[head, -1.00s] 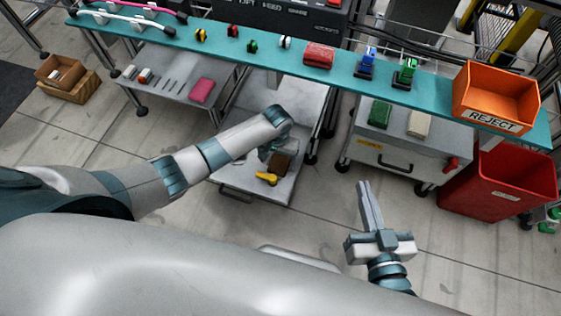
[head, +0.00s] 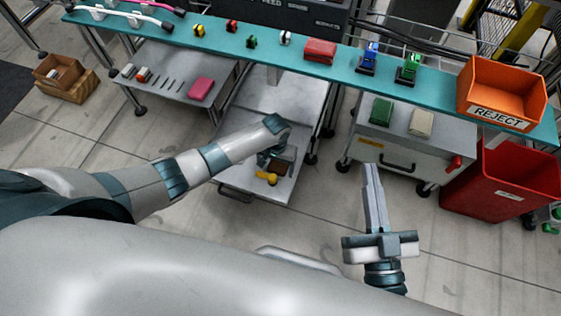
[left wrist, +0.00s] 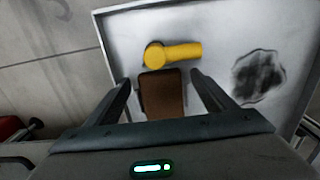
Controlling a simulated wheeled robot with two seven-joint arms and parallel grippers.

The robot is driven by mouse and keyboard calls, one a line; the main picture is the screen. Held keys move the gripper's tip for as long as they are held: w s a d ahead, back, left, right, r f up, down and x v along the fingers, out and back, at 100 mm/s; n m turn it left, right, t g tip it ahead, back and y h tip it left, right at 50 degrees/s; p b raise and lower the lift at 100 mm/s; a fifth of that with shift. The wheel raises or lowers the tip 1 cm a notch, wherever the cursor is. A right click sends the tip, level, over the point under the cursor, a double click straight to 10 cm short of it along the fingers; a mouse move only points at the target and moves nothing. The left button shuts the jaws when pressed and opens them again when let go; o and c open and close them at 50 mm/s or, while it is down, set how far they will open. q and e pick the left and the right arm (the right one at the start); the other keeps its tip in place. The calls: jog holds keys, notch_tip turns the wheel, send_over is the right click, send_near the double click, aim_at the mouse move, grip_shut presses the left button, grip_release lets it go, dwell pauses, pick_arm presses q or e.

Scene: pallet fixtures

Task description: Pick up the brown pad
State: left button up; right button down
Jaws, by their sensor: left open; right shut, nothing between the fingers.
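The brown pad (left wrist: 162,93) lies on the grey cart shelf (head: 258,188), just below a yellow part (left wrist: 172,53) in the left wrist view. In the head view the pad (head: 285,166) is partly hidden by my left gripper (head: 279,164). In the left wrist view my left gripper (left wrist: 162,82) is open, with one finger on either side of the pad. I cannot tell how high the fingertips are above the shelf. My right gripper (head: 370,168) is shut and empty, over the floor to the right of the cart.
A dark stain (left wrist: 258,75) marks the shelf. A teal bench (head: 270,48) runs across the back with an orange reject bin (head: 500,95). A grey cabinet (head: 400,150) and a red bin (head: 505,185) stand at the right. The floor between is clear.

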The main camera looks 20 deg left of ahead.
pick_arm(q)
jog(key=shift+f, duration=0.2)
pick_arm(e)
jog(key=shift+s+r+t, duration=0.15)
jog(key=shift+r+t, duration=0.15)
jog(key=shift+r, duration=0.05)
pick_arm(q)
jog(key=c, duration=1.2)
jog(key=shift+o, duration=0.2)
jog(key=shift+r, duration=0.1)
